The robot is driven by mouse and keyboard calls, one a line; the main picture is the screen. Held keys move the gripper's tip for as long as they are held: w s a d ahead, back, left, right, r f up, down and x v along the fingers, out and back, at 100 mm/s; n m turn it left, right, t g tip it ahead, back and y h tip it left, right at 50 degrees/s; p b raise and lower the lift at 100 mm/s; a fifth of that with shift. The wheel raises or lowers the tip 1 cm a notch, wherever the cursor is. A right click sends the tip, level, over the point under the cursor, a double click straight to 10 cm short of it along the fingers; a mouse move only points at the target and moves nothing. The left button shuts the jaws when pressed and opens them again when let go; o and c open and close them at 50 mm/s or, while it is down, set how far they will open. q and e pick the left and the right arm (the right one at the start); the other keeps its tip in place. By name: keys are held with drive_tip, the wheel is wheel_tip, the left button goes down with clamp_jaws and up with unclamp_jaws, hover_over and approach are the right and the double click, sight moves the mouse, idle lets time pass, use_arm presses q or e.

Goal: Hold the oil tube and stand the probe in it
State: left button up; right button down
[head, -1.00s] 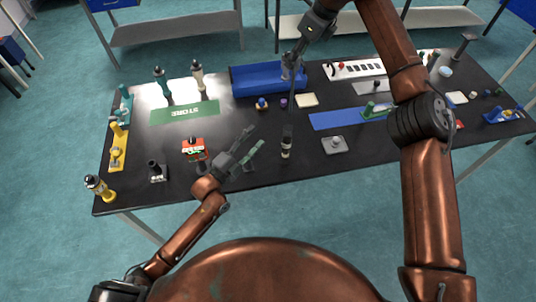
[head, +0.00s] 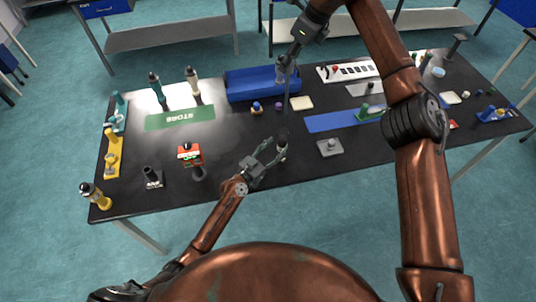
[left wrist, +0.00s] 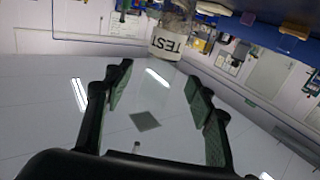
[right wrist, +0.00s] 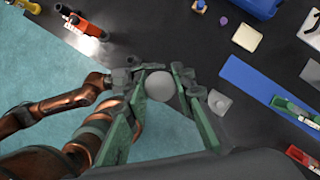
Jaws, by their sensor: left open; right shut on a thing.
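The oil tube (head: 282,154) stands upright near the table's front edge, dark on top; in the left wrist view its TEST label (left wrist: 168,43) shows upside down beyond my fingertips. My left gripper (head: 270,155) is open, its fingers pointing at the tube from the left; in the left wrist view no finger visibly touches it. My right gripper (head: 286,68) is shut on the probe (head: 286,100), a thin dark rod pointing down above the tube in the head view. In the right wrist view a round grey end (right wrist: 160,86) shows between the green fingers. The probe's exact height over the tube is unclear.
A red device (head: 189,154) and a small black stand (head: 152,178) are left of my left arm. A grey plate with a knob (head: 330,147) lies right of the tube. A blue tray (head: 262,88) and a blue mat (head: 330,121) lie farther back.

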sight(279, 144)
use_arm(q)
drive_tip(key=shift+x, duration=2.35)
drive_tip(key=shift+c, duration=0.5)
drive_tip(key=c, duration=1.2)
